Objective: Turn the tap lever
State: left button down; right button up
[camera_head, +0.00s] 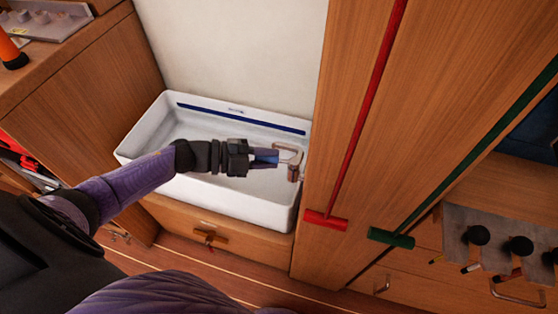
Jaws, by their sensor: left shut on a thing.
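The tap (293,173) stands at the right end of a white basin (265,209). It has a copper-coloured body and a pale looped part (289,151) that reaches left and up over the basin. My left arm comes in from the left across the basin. My left gripper (272,158) is at the tap, with its fingers shut on a part of it. The fingers hide the held part, so I cannot make out the lever's shape or angle. My right gripper is not in view.
A wooden cabinet panel (310,120) rises close to the right of the tap. A wooden cabinet (90,95) stands left of the basin. The basin's interior is otherwise clear.

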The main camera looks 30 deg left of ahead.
pick_arm(q)
jog(key=shift+w+f+m+g+h+b, duration=0.2)
jog(key=shift+m+g+h+b, duration=0.1)
jog(key=shift+m+g+b, duration=0.15)
jog(key=shift+w+r+g+h+b, duration=0.1)
jog(key=shift+g+h+b, duration=0.2)
jog(key=shift+g, duration=0.05)
jog(key=c, duration=0.6)
grip_release()
jog(key=shift+r, duration=0.1)
